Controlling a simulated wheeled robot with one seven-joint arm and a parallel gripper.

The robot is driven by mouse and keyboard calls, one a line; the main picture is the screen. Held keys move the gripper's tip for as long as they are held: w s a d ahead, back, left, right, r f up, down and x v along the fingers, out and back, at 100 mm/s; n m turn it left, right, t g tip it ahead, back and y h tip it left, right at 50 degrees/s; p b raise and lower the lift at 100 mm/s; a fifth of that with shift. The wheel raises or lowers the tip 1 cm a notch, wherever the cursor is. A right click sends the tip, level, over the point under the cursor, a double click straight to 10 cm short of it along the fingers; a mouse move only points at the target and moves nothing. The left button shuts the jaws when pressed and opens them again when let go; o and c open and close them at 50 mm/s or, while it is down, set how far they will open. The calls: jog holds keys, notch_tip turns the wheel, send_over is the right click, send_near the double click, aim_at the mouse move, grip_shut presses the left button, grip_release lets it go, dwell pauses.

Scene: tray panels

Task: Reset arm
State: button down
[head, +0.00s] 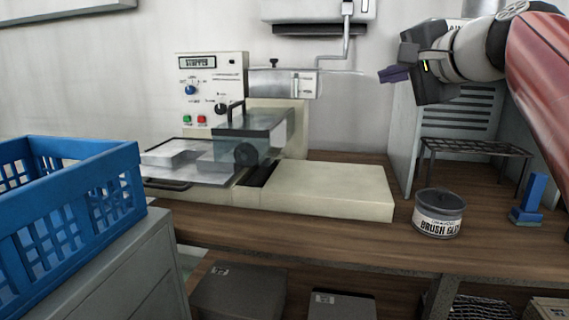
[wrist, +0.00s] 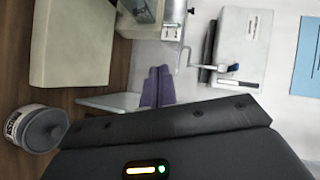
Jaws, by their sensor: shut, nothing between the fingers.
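My gripper (head: 393,75) is raised at the upper right in the head view, in front of the wall and above the bench. Its purple fingers point left. In the wrist view the two purple fingers (wrist: 157,86) lie side by side, shut, with nothing between them. My arm reaches in from the right edge of the head view. The gripper touches nothing that I can see.
A machine (head: 213,90) with a beige base stands on the wooden bench (head: 300,235). A blue crate (head: 70,215) is at left. A round tub (head: 438,213), a blue stand (head: 529,200) and a wire rack (head: 475,147) are at right. A wall unit (head: 310,10) hangs above.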

jog(key=s+a+f+n+g+h, duration=0.1)
jog(key=s+f+n+g+h, duration=0.1)
jog(key=s+f, duration=0.6)
jog(key=s+a+f+n+g+h, duration=0.1)
jog(key=s+f+n+g, duration=0.2)
jog(key=f, duration=1.5)
jog(key=s+f+n+g+h, duration=0.2)
jog(key=s+f+n, duration=0.4)
jog(key=s+f, duration=0.6)
jog(key=shift+s+a+f+g+h, duration=0.35)
jog(key=shift+f+g, duration=0.35)
jog(key=shift+f, duration=0.25)
